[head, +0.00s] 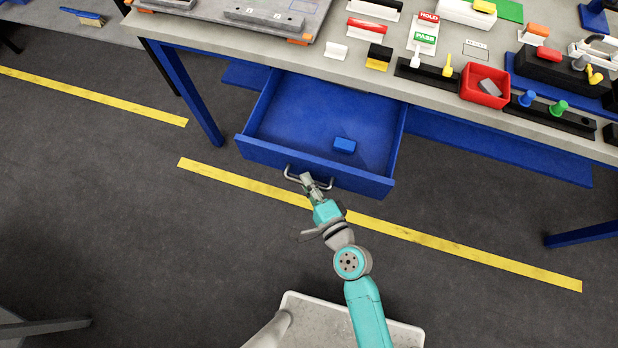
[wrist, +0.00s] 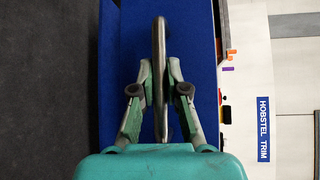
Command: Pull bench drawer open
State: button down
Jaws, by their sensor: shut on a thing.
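The blue bench drawer (head: 270,153) stands pulled out from under the workbench, and its inside shows in the head view. A small blue block (head: 344,145) lies on the drawer floor toward the front right. A grey bar handle (head: 291,175) is on the drawer front. My gripper (head: 308,181) is at the handle, with its fingers shut on it. In the wrist view my gripper (wrist: 160,88) has a finger on each side of the handle bar (wrist: 160,45), and the blue drawer front (wrist: 190,50) fills the middle behind it.
The workbench top (head: 310,61) carries a red bin (head: 485,86), HOLD and PASS signs (head: 427,28) and several small parts. A blue bench leg (head: 190,95) stands left of the drawer. Yellow floor tape (head: 430,238) runs below the drawer front.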

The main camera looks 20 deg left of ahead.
jog(key=c, duration=1.2)
grip_release()
jog(key=v, duration=1.2)
jog(key=shift+s, duration=0.1)
